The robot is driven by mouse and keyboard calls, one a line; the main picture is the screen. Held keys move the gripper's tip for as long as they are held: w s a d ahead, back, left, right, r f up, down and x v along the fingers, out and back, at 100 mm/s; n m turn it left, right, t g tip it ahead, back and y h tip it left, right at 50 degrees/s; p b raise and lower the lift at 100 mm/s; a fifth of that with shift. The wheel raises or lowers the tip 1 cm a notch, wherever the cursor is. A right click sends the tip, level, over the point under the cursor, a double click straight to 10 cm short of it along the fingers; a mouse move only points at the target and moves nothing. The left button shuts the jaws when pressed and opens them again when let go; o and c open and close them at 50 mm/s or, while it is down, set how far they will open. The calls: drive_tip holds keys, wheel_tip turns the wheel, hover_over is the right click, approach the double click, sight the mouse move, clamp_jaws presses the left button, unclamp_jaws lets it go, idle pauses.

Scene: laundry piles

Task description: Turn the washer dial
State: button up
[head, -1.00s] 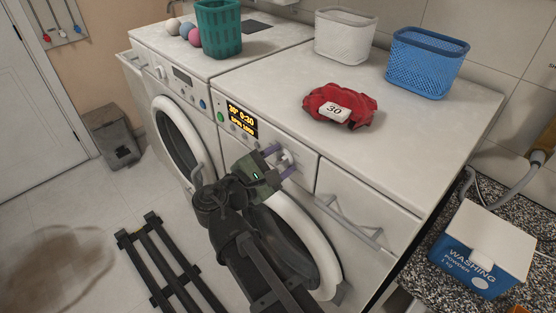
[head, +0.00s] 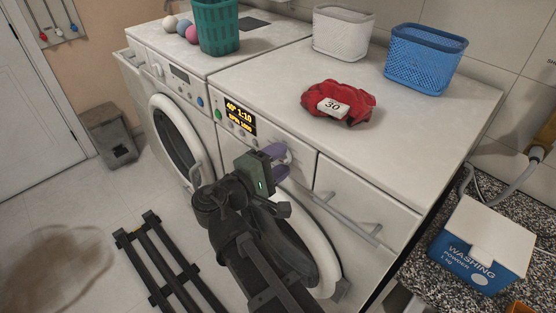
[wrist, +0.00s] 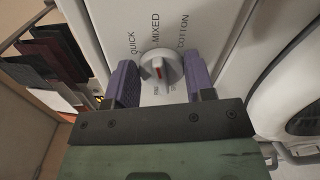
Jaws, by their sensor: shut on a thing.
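The washer dial (wrist: 172,62) is a round white knob with a red mark, on the right machine's front panel; the labels QUICK, MIXED and COTTON fan out around it. The red mark is near upright, roughly towards MIXED. My gripper (wrist: 160,76) has its two purple fingers on either side of the knob and is shut on it. In the head view my gripper (head: 277,160) is at the panel and hides most of the dial. The washer display (head: 240,117) is lit in yellow and reads 40° and 1:10.
A drawer with a bar handle (head: 345,220) is right of the dial. The washer's round door (head: 325,255) is below, partly behind my arm. On top are a red cloth (head: 350,97) tagged 30, a white basket (head: 340,32) and a blue basket (head: 424,62).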

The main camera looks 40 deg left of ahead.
idle(0.3)
drive_tip(key=o, duration=0.9)
drive_tip(key=shift+c, duration=0.2)
drive_tip(key=shift+s, duration=0.15)
drive_tip(key=s, duration=1)
drive_tip(key=shift+s, duration=0.3)
